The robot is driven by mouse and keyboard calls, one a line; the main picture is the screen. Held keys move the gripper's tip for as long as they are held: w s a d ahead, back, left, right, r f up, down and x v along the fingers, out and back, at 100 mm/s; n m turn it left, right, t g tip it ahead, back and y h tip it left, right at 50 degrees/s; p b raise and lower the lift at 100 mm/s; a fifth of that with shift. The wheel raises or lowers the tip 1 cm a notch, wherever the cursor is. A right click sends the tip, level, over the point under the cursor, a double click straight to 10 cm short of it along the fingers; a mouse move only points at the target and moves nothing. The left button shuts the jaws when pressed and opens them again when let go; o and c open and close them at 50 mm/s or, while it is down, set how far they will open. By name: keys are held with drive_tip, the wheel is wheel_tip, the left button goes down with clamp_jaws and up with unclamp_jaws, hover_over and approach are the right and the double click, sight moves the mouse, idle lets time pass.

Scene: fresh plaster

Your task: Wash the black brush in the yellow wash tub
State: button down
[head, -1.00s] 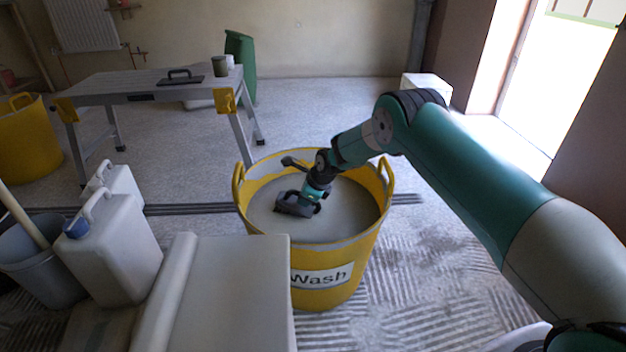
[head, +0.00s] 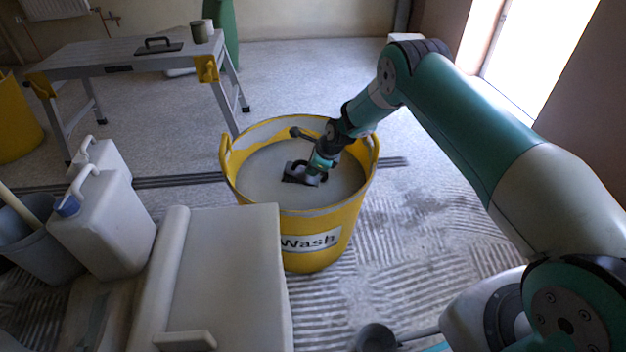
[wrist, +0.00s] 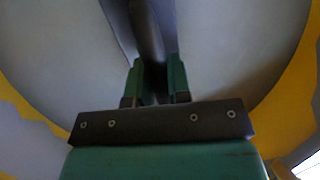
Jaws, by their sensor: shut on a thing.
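The yellow wash tub (head: 327,222) stands on the floor in the middle of the head view, with a white "Wash" label and greyish water inside. My gripper (head: 316,168) reaches down into the tub at the water surface. It is shut on the black brush (head: 298,177), whose dark body shows low at the water, partly hidden. In the wrist view my gripper's green fingers (wrist: 156,80) close on the brush's dark handle (wrist: 146,35), with pale water around it and the yellow tub wall at the sides.
A grey work table (head: 120,58) with a black trowel (head: 160,47) and a cup (head: 199,32) stands behind at left. White canisters (head: 105,225) and a grey bucket (head: 40,240) are at left. Another yellow tub (head: 15,125) is at the far left. Floor right of the wash tub is open.

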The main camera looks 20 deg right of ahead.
drive_tip(key=shift+w+d, duration=0.15)
drive_tip(key=shift+w, duration=0.45)
wheel_tip(320, 180, up, 18)
drive_tip(key=p, duration=1.3)
drive_tip(key=shift+r, duration=0.2)
